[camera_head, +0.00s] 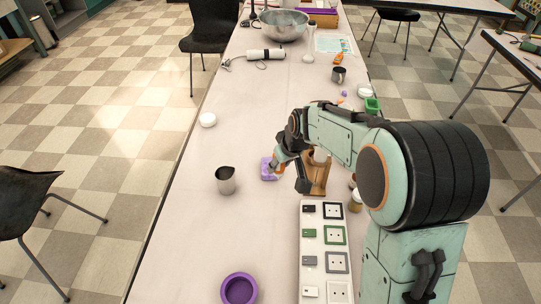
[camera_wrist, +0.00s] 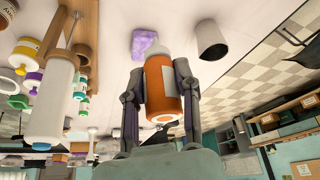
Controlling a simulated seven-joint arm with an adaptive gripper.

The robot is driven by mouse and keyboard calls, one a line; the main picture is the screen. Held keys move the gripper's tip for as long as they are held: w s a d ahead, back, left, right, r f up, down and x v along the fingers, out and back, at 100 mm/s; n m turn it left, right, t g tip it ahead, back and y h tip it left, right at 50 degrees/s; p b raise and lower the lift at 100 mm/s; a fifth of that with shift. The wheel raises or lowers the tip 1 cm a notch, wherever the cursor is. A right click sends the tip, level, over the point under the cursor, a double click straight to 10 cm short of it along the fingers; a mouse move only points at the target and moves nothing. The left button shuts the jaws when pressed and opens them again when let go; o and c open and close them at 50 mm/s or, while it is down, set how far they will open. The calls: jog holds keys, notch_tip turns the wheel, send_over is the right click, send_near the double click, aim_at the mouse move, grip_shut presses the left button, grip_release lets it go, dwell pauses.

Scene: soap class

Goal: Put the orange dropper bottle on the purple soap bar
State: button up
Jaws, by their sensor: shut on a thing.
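The purple soap bar (camera_head: 268,169) lies on the table, left of the wooden stand. It also shows in the wrist view (camera_wrist: 145,42), past the far end of the bottle. My gripper (camera_head: 280,165) is beside the soap bar in the head view, partly hidden by its own links. In the wrist view my gripper (camera_wrist: 160,92) has its two fingers closed on the sides of the orange dropper bottle (camera_wrist: 168,98), which has a pale label. Only a small bit of orange shows beside the soap in the head view. I cannot tell whether bottle and soap touch.
A metal cup (camera_head: 226,181) stands left of the soap bar. The wooden stand (camera_head: 319,173) is close on the right. A white tray of plates (camera_head: 312,241) and a purple round mould (camera_head: 239,289) are nearer. The table's left side is mostly clear.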

jog(key=w+a+f, duration=0.1)
jog(key=w+f, duration=0.2)
jog(key=w+a+f, duration=0.1)
jog(key=w+f, duration=0.2)
jog(key=w, duration=0.1)
jog(key=w+a+f, duration=0.1)
jog(key=w+f, duration=0.1)
jog(key=w, duration=0.2)
jog(key=shift+w+a+f, duration=0.1)
jog(key=shift+w+f, duration=0.05)
jog(key=shift+f, duration=0.25)
jog(key=shift+w+f, duration=0.15)
jog(key=shift+f, duration=1.55)
jog(key=shift+f, duration=0.15)
jog(key=o, duration=1)
jog(key=shift+c, duration=0.2)
jog(key=v, duration=1.2)
jog(key=shift+r, duration=0.25)
